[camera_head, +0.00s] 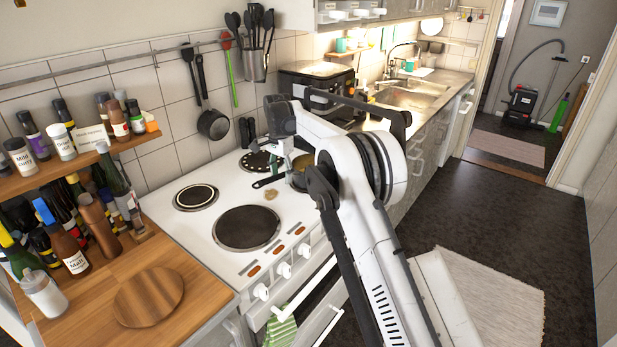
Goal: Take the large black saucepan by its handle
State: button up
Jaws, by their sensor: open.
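A black saucepan (213,124) hangs on the tiled wall left of the utensil holder, its long handle (192,75) running up to the rail. A second pan (299,179), brownish inside, stands at the back right of the cooker, with a dark handle (268,181) pointing left; my arm partly hides it. I cannot tell for sure which is the large one. My gripper (287,150) is above the back right of the cooker, close to the standing pan in the picture and right of the hanging saucepan. It is open, with nothing seen in it; its fingertips are hard to make out.
The white cooker (180,225) has bare hotplates at front and left. A spice shelf (75,160) and bottles crowd the left, by a round wooden board (148,296). A utensil holder (254,66) hangs behind the cooker.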

jog(key=shift+c, duration=0.2)
grip_shut()
jog(key=shift+r, duration=0.1)
